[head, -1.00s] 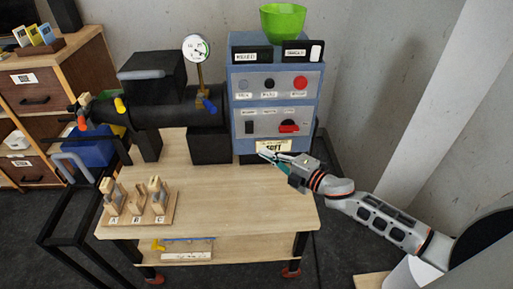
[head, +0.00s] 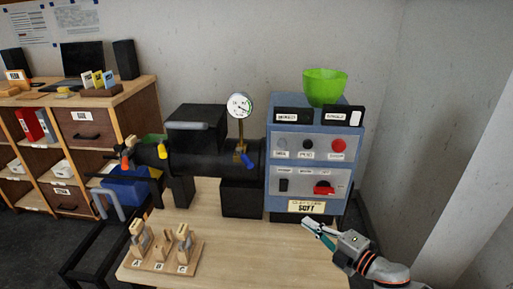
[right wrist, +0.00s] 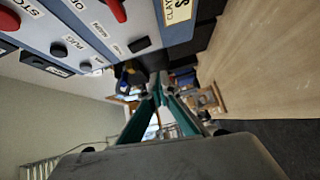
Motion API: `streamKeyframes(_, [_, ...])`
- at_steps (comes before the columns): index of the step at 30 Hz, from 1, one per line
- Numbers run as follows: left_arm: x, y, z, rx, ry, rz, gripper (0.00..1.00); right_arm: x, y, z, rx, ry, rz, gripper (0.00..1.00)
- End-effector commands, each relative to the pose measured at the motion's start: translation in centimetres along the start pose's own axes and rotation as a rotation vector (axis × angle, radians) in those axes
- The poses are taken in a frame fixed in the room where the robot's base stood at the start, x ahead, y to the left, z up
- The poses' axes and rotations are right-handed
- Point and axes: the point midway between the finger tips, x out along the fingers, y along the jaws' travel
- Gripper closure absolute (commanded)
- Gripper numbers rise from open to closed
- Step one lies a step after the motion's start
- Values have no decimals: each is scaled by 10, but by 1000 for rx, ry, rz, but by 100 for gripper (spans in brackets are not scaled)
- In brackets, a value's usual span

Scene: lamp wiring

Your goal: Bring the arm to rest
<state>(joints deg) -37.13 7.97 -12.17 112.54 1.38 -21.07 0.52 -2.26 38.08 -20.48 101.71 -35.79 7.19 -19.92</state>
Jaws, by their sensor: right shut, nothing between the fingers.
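My right gripper (head: 318,232) has teal fingers and is shut and empty. My left gripper is not in view.
A black barrel machine (head: 205,160) with a gauge (head: 240,106) stands left of the box. A green bowl (head: 325,86) sits on the box. A wooden rack (head: 160,268) marked A, B, C is at the front left. The bench middle is clear.

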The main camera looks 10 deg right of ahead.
Motion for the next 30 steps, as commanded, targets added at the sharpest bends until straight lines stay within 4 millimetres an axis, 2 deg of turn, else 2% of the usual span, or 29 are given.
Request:
streamKeyframes(2, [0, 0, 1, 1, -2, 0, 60, -5, -13, -9, 74, -18, -8, 100])
streamKeyframes(5, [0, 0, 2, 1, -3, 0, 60, -19, -46, -28, 265, -79, -33, 100])
streamKeyframes(8, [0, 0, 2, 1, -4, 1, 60, -45, -91, -54, 542, -182, -74, 100])
streamKeyframes(12, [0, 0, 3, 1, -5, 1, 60, -92, -154, -94, 932, -355, -143, 100])
streamKeyframes(15, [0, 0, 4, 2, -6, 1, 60, -123, -187, -120, 1147, -464, -186, 100])
streamKeyframes(18, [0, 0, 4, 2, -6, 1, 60, -146, -208, -140, 1296, -544, -214, 100])
streamKeyframes(21, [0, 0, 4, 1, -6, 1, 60, -160, -220, -152, 1377, -591, -231, 100])
streamKeyframes(30, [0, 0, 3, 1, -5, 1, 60, -164, -223, -157, 1408, -607, -237, 100])
